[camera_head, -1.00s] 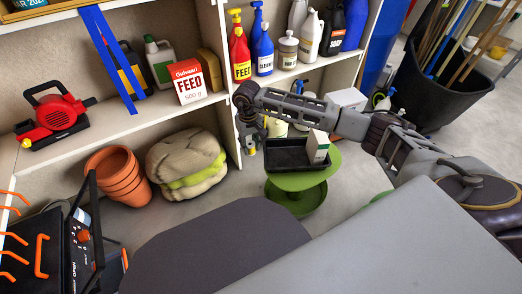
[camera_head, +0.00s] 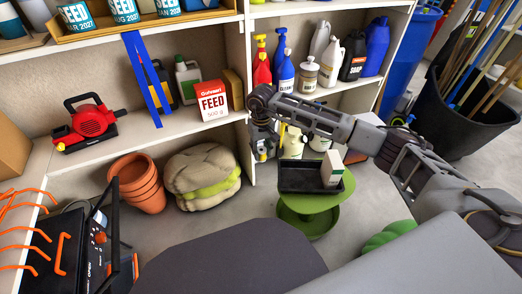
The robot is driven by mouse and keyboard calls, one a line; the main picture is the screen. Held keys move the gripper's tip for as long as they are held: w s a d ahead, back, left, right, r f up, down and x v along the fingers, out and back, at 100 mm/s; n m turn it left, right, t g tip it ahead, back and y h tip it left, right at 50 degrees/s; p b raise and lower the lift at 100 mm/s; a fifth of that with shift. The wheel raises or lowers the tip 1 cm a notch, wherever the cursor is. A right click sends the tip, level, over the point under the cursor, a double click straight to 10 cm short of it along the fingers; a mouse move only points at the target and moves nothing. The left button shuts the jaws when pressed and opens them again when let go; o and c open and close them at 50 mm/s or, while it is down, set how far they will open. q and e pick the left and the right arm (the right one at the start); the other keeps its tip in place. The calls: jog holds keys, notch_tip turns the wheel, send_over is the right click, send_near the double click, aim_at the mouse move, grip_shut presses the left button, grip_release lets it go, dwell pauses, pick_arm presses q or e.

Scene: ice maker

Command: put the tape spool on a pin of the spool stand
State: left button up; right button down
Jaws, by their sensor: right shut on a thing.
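My right gripper (camera_head: 262,138) hangs at the end of the arm that comes in from the right, in front of the shelf's upright panel and left of the black tray. Its fingers point down and are small and dark. A small yellow thing (camera_head: 262,155) shows at the fingertips, and the gripper appears shut on it. It is too small for me to tell whether it is the tape spool. I cannot make out a spool stand with pins. My left gripper is out of view.
A green round stand (camera_head: 312,203) carries a black tray (camera_head: 293,190) with a white carton (camera_head: 332,168). Shelves hold a FEED box (camera_head: 213,100), a red tool (camera_head: 88,124) and bottles. Terracotta pots (camera_head: 140,184), a sack (camera_head: 200,170) and a black unit with orange hooks (camera_head: 62,250) stand at left.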

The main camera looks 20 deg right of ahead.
pick_arm(q)
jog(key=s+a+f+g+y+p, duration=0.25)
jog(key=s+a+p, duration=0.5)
jog(key=p, duration=1.25)
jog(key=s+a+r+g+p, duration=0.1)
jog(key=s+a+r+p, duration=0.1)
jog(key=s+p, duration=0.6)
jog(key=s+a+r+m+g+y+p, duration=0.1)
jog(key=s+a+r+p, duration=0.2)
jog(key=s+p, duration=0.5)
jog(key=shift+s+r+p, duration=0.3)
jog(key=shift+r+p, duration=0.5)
jog(key=shift+p, duration=1.1)
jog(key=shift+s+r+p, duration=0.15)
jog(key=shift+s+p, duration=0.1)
jog(key=shift+p, duration=0.05)
